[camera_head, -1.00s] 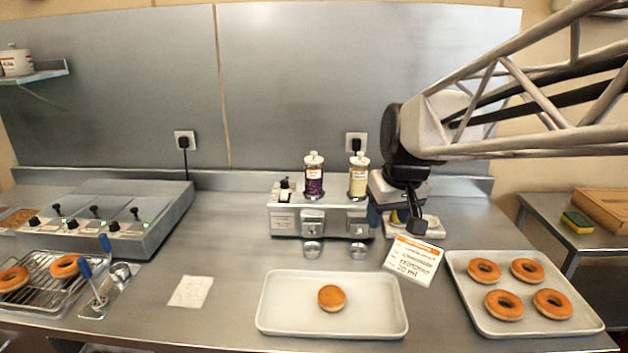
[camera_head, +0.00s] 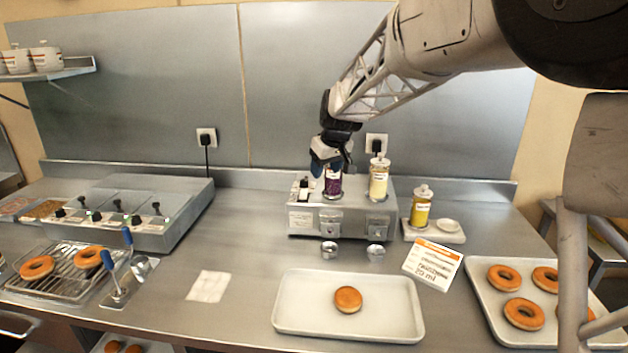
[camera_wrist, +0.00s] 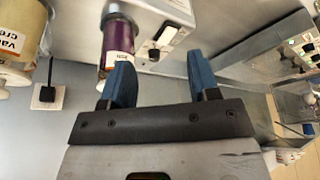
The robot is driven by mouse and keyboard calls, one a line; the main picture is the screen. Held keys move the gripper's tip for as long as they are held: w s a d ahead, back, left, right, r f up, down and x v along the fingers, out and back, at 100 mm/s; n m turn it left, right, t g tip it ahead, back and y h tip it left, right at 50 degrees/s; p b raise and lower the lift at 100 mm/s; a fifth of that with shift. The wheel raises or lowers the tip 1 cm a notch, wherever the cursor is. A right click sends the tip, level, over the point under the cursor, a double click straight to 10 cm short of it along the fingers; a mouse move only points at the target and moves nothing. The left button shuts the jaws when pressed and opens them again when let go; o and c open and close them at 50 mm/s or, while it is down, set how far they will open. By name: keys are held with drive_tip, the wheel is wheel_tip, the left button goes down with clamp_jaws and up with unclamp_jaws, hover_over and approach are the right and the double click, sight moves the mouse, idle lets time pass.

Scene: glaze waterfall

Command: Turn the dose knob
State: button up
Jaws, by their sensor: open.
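The steel dispenser (camera_head: 300,219) stands at the back middle of the counter and carries a purple jar (camera_head: 333,185) and a cream jar (camera_head: 378,179). A small black knob (camera_head: 304,184), which looks like the dose knob, sits on its top at the left. It also shows in the wrist view as a black piece (camera_wrist: 153,54) by a white label plate. My gripper (camera_head: 329,169) is above the dispenser, its blue fingers open and empty, close to the purple jar. In the wrist view the knob lies beyond the gap between the fingertips (camera_wrist: 161,72), apart from them.
A yellow jar (camera_head: 421,206) stands on a white board right of the dispenser. Two small cups (camera_head: 329,250) and an order card (camera_head: 432,263) are in front. A tray (camera_head: 290,325) with one doughnut lies nearer. A fryer-like unit (camera_head: 178,217) stands left, with bare counter between.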

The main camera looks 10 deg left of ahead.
drive_tip(key=w+a+f+n, duration=0.2)
drive_tip(key=w+a+f, duration=0.2)
drive_tip(key=w+a, duration=0.5)
drive_tip(key=m, duration=0.1)
approach(304, 180)
drive_tip(key=f, duration=0.1)
drive_tip(key=shift+w+f+y, duration=0.1)
drive_tip(key=shift+f+y, duration=0.15)
drive_tip(key=shift+y, duration=0.15)
drive_tip(key=shift+f, duration=0.15)
drive_tip(key=shift+x, duration=3.8)
drive_tip(key=shift+c, duration=0.2)
drive_tip(key=c, duration=0.9)
drive_tip(key=shift+o, duration=0.2)
